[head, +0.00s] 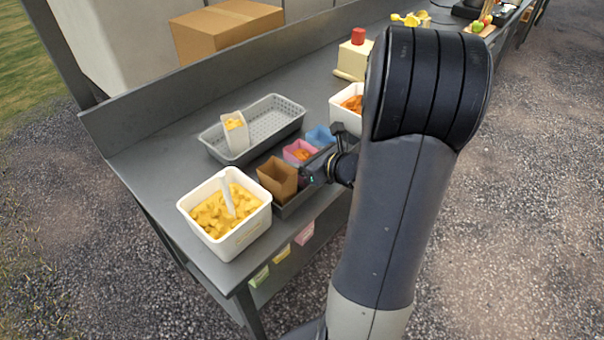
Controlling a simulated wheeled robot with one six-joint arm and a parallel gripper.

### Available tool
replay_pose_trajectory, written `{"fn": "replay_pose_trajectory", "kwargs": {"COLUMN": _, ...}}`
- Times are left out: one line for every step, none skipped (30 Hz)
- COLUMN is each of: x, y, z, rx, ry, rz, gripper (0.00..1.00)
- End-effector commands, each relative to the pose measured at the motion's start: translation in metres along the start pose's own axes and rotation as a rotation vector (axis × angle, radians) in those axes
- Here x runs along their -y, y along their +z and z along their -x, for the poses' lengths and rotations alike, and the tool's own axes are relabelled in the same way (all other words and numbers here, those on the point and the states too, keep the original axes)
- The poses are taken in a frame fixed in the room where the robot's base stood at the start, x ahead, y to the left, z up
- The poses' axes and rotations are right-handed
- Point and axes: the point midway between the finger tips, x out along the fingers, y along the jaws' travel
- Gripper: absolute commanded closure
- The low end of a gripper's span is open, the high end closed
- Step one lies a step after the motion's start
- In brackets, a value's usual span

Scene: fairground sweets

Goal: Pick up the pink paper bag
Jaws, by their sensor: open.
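The pink paper bag (293,158) stands upright in a dark tray (292,206) on the counter, with something orange in its open top. A brown paper bag (277,180) is beside it, nearer the front left, and a blue bag (319,137) is behind it to the right. My gripper (313,172) is open at the pink bag's front right, close to the brown bag's right side. My arm hides part of the tray. I cannot tell whether the fingers touch either bag.
A white tub of yellow sweets with a scoop (252,231) stands front left. A white tub of orange pieces (335,112) is behind. The counter's front edge has coloured flags.

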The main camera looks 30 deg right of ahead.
Motion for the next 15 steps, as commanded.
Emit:
{"fn": "replay_pose_trajectory", "kwargs": {"x": 0.0, "y": 0.0001, "z": -0.0002, "rx": 0.0, "ry": 0.0, "rz": 0.0, "gripper": 0.38}}
{"fn": "replay_pose_trajectory", "kwargs": {"x": 0.0001, "y": 0.0001, "z": -0.0001, "rx": 0.0, "ry": 0.0, "rz": 0.0, "gripper": 0.38}}
{"fn": "replay_pose_trajectory", "kwargs": {"x": 0.0001, "y": 0.0001, "z": 0.0, "rx": 0.0, "ry": 0.0, "rz": 0.0, "gripper": 0.38}}
{"fn": "replay_pose_trajectory", "kwargs": {"x": 0.0001, "y": 0.0001, "z": 0.0001, "rx": 0.0, "ry": -0.001, "rz": 0.0, "gripper": 0.38}}
{"fn": "replay_pose_trajectory", "kwargs": {"x": 0.0001, "y": 0.0001, "z": 0.0001, "rx": 0.0, "ry": -0.001, "rz": 0.0, "gripper": 0.38}}
{"fn": "replay_pose_trajectory", "kwargs": {"x": 0.0001, "y": 0.0001, "z": 0.0001, "rx": 0.0, "ry": -0.001, "rz": 0.0, "gripper": 0.42}}
{"fn": "replay_pose_trajectory", "kwargs": {"x": 0.0001, "y": 0.0001, "z": 0.0002, "rx": 0.0, "ry": -0.001, "rz": 0.0, "gripper": 0.44}}
{"fn": "replay_pose_trajectory", "kwargs": {"x": 0.0001, "y": 0.0001, "z": 0.0002, "rx": 0.0, "ry": 0.0, "rz": 0.0, "gripper": 0.46}}
{"fn": "replay_pose_trajectory", "kwargs": {"x": 0.0001, "y": 0.0001, "z": 0.0002, "rx": 0.0, "ry": -0.001, "rz": 0.0, "gripper": 0.5}}
{"fn": "replay_pose_trajectory", "kwargs": {"x": 0.0001, "y": 0.0001, "z": 0.0003, "rx": 0.0, "ry": -0.001, "rz": 0.0, "gripper": 0.52}}
{"fn": "replay_pose_trajectory", "kwargs": {"x": 0.0001, "y": 0.0001, "z": 0.0003, "rx": 0.0, "ry": 0.0, "rz": 0.0, "gripper": 0.55}}
{"fn": "replay_pose_trajectory", "kwargs": {"x": 0.0001, "y": 0.0001, "z": 0.0003, "rx": 0.0, "ry": 0.0, "rz": 0.0, "gripper": 0.58}}
{"fn": "replay_pose_trajectory", "kwargs": {"x": 0.0001, "y": 0.0002, "z": 0.0003, "rx": 0.0, "ry": 0.0, "rz": 0.0, "gripper": 0.6}}
{"fn": "replay_pose_trajectory", "kwargs": {"x": 0.0001, "y": 0.0002, "z": 0.0003, "rx": 0.0, "ry": 0.0, "rz": 0.0, "gripper": 0.63}}
{"fn": "replay_pose_trajectory", "kwargs": {"x": 0.0001, "y": 0.0002, "z": 0.0003, "rx": 0.0, "ry": 0.0, "rz": 0.0, "gripper": 0.66}}
